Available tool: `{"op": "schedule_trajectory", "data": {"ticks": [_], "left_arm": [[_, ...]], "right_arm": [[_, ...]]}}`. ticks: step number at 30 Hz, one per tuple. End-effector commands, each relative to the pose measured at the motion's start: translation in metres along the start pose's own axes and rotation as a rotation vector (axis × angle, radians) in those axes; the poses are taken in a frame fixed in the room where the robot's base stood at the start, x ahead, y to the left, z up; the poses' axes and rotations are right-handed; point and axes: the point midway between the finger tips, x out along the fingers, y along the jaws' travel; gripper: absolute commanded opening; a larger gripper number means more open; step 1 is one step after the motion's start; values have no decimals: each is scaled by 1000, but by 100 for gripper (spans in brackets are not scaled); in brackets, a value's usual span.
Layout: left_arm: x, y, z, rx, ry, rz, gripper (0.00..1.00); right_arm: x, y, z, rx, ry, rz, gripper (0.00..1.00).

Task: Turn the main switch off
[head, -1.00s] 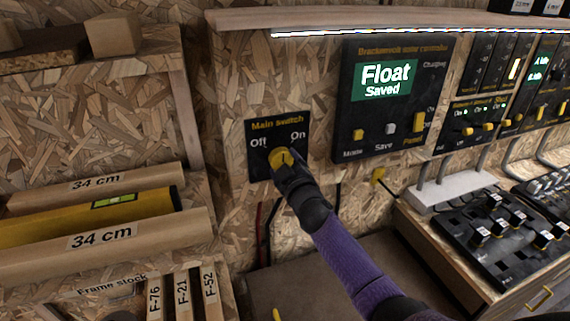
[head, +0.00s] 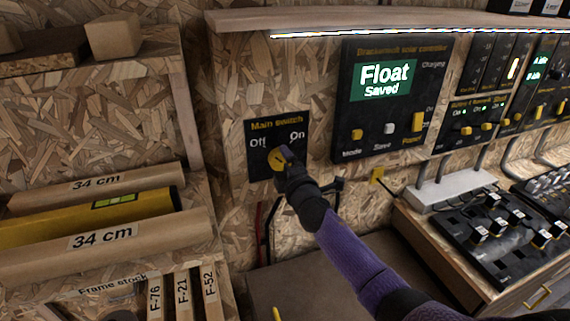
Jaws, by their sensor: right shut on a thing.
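The main switch is a black plate (head: 260,133) on the wall, lettered "Main switch", with "Off" at left and "On" at right. Its round yellow knob (head: 276,160) sits low in the middle of the plate. The knob's dark mark seems to lean up and left, towards "Off", but it is small and partly covered. My right gripper (head: 284,163) is shut on the knob from the lower right, and its dark fingers hide the knob's right side. My left gripper is not in view.
Right of the switch is the solar controller (head: 429,80), its screen (head: 384,80) reading "Float Saved". Further right are more panels and a black board (head: 484,232) of switches. At left, a shelf holds wooden lengths (head: 150,236) and a yellow spirit level (head: 60,222).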

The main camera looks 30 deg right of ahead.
Motion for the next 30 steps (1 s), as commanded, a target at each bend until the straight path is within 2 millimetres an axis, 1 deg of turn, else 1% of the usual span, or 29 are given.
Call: {"op": "schedule_trajectory", "data": {"ticks": [6, 21, 22, 24, 30], "left_arm": [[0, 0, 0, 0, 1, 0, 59], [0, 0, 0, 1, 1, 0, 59], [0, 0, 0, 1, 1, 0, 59], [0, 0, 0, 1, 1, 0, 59], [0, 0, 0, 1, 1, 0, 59]], "right_arm": [[0, 0, 0, -50, 0, -1, 21], [0, -1, 0, -65, 0, -1, 21], [0, -1, 0, -65, 0, -1, 86], [0, -1, 0, -64, 0, -1, 100], [0, 0, 0, -63, 0, -1, 100]]}}
